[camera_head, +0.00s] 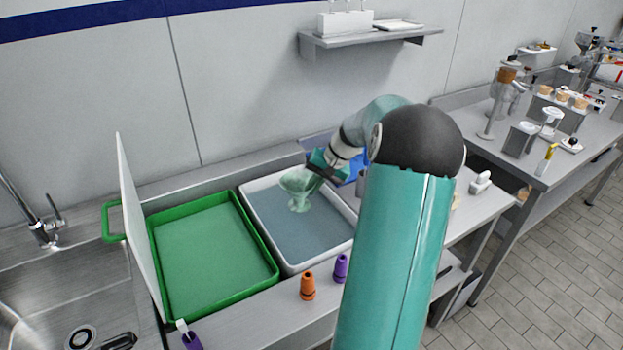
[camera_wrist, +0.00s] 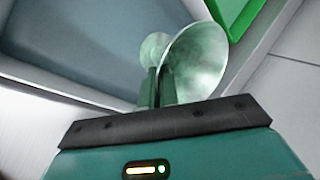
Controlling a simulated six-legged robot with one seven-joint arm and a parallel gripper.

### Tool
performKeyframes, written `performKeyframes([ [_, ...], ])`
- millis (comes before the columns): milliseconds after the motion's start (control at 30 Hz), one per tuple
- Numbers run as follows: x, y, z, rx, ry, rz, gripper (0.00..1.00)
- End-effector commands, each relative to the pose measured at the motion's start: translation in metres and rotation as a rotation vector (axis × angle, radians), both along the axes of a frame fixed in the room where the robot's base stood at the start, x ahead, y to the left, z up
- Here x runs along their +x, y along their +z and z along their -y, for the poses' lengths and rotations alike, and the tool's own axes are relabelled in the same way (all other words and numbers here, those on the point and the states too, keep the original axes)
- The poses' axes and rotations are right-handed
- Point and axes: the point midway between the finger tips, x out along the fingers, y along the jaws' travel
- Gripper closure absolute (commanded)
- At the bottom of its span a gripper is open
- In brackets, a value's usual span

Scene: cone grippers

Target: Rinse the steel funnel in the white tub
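The steel funnel (camera_head: 299,185) looks pale green and shiny, and hangs wide end up over the white tub (camera_head: 250,205). It also shows in the wrist view (camera_wrist: 195,62), held between my two dark fingers. My gripper (camera_head: 312,180) is shut on the funnel near the tub's far part; its fingertips (camera_wrist: 157,88) reach up to the cone. The tub holds blue-grey water. The funnel's narrow end is low over the water; I cannot tell whether it touches the surface.
A green tray (camera_head: 212,255) stands left of the tub, beside an upright white panel (camera_head: 140,230). A steel sink (camera_head: 70,290) is at far left. A shelf (camera_head: 370,38) hangs above.

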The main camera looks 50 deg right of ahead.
Motion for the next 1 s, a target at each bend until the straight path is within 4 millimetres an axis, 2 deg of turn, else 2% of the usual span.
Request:
performKeyframes([
  [1000,0.004,-0.092,-0.002,0.001,-0.002,0.000,1.00],
])
